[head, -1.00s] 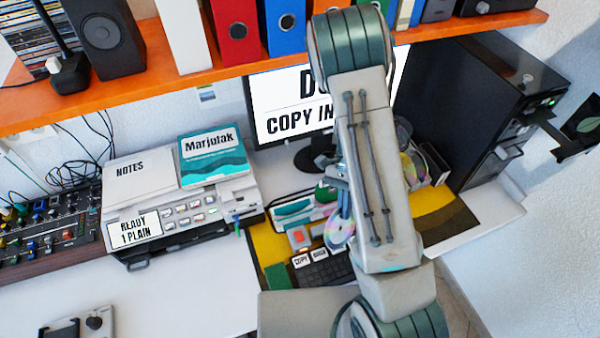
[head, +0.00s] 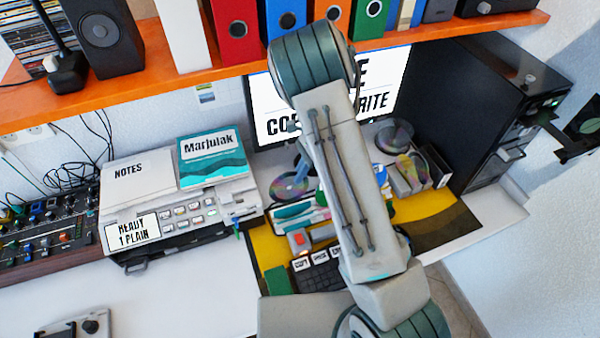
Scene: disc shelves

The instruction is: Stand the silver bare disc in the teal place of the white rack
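A silver disc with a rainbow sheen (head: 290,187) is left of my forearm, above the back of the desk. Part of my gripper (head: 302,172) shows at the disc's right edge and appears shut on it; my arm hides most of the gripper. Right of my arm, a pale rack-like holder (head: 408,182) stands on the desk with shiny discs in or beside it. I cannot make out a teal place on it; my arm covers part of that area.
A monitor (head: 268,108) stands behind my arm. A keyboard (head: 318,276) lies on the yellow mat (head: 268,245). A printer (head: 180,225) stands at left, a black tower (head: 480,105) at right. An orange shelf (head: 170,78) runs above.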

